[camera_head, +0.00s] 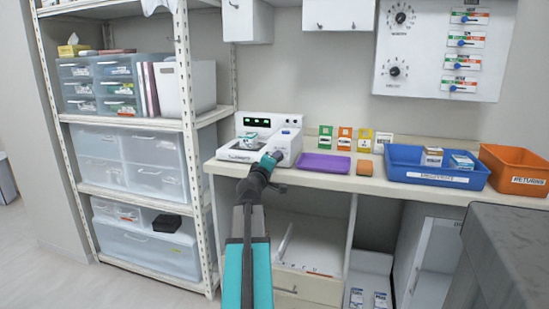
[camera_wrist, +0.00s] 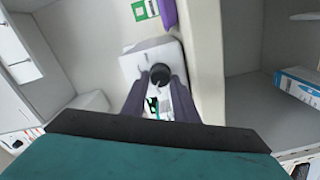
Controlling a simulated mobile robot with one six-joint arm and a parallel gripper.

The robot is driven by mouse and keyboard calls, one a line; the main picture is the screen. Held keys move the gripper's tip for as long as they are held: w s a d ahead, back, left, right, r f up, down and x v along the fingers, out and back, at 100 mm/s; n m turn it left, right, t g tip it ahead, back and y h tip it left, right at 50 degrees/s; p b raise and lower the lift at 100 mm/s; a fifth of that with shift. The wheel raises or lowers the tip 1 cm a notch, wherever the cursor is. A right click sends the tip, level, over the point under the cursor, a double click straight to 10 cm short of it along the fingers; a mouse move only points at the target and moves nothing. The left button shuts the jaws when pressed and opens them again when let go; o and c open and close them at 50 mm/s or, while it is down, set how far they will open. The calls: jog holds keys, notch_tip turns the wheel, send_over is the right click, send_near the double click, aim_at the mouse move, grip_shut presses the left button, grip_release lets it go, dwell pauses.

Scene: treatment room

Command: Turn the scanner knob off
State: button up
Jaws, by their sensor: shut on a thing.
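The scanner (camera_head: 290,142) is a white device with a lit green display, standing at the left end of the counter. In the wrist view its white body (camera_wrist: 135,66) carries a dark round knob (camera_wrist: 160,71). My gripper (camera_head: 274,157) reaches the scanner's front right part from below. In the wrist view my gripper (camera_wrist: 161,82) has its two dark fingers on either side of the knob, shut on it. In the head view the gripper hides the knob, and I cannot read its setting. A small white and teal box (camera_head: 249,139) rests on the scanner.
A purple tray (camera_head: 323,163), an orange-brown item (camera_head: 364,167), a blue bin (camera_head: 437,178) and an orange bin (camera_head: 517,172) stand along the counter (camera_head: 300,178) to the right. A shelf rack (camera_head: 187,110) stands close on the left. A wall panel (camera_head: 425,50) has other knobs and sliders.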

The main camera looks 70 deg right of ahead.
jog(key=n+p, duration=0.2)
jog(key=n, duration=0.2)
jog(key=shift+n, duration=0.4)
jog(key=o, duration=1)
jog(key=shift+f, duration=0.1)
jog(key=shift+a, duration=0.15)
jog(key=a, duration=0.2)
jog(key=a+b, duration=0.1)
jog(key=a, duration=0.5)
jog(key=shift+s+a+f, duration=0.1)
jog(key=shift+s+a, duration=0.15)
